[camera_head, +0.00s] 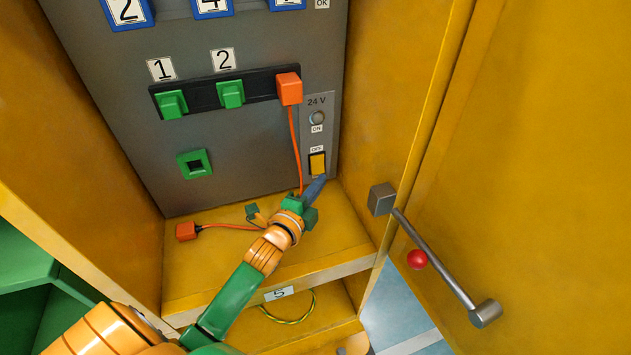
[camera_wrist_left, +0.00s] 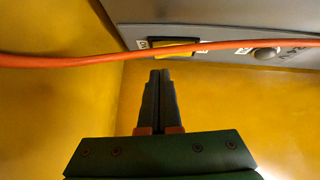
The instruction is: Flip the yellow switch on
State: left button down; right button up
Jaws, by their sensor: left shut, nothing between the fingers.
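The yellow switch (camera_head: 317,163) sits on a grey 24 V plate at the lower right of the grey panel, under an OFF label. An ON label and a round lamp (camera_head: 317,117) are above it. My left gripper (camera_head: 321,180) is shut and empty, with its fingertips just below the switch in the head view. In the left wrist view the shut fingers (camera_wrist_left: 160,73) point at the panel, and the yellow switch (camera_wrist_left: 173,50) lies just beyond their tips, partly covered by the orange cable. I cannot tell whether the tips touch it. My right gripper is not in view.
An orange cable (camera_head: 296,150) hangs from an orange plug (camera_head: 289,88) and crosses in front of the fingers in the left wrist view (camera_wrist_left: 220,46). Another orange plug (camera_head: 186,231) lies on the yellow shelf. The yellow door with a lever handle (camera_head: 432,255) stands open at right.

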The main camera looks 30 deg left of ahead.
pick_arm(q)
jog(key=shift+w+a+f, duration=0.15)
jog(key=shift+w+a, duration=0.4)
jog(key=shift+a, duration=0.15)
